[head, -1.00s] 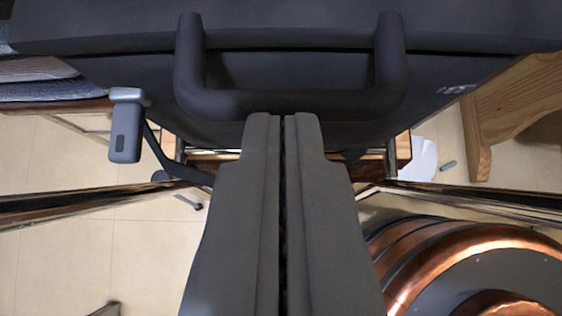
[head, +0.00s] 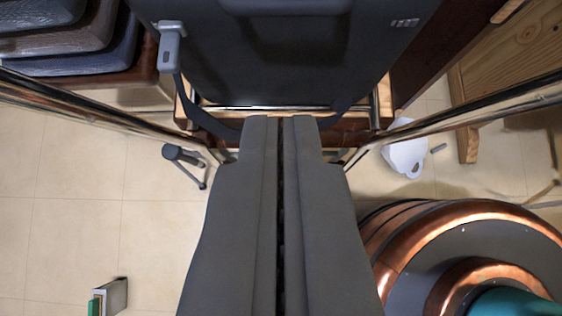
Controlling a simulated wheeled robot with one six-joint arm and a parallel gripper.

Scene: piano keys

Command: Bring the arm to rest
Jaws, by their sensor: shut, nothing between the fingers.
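My gripper (head: 281,118) is in the middle of the head view, pointing up the picture. Its two long grey fingers lie side by side with only a thin dark slit between them. It is shut and holds nothing. Beyond the fingertips is a large dark case-like body (head: 290,70); I cannot tell how far the tips are from it. No piano keys show.
Metal rails (head: 95,108) run along both sides. A round copper-banded object (head: 450,250) is at the lower right, a white piece (head: 405,155) and wooden furniture (head: 515,60) at the right. Dark cushions (head: 60,40) lie upper left. Tiled floor (head: 70,200) is mostly clear at left.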

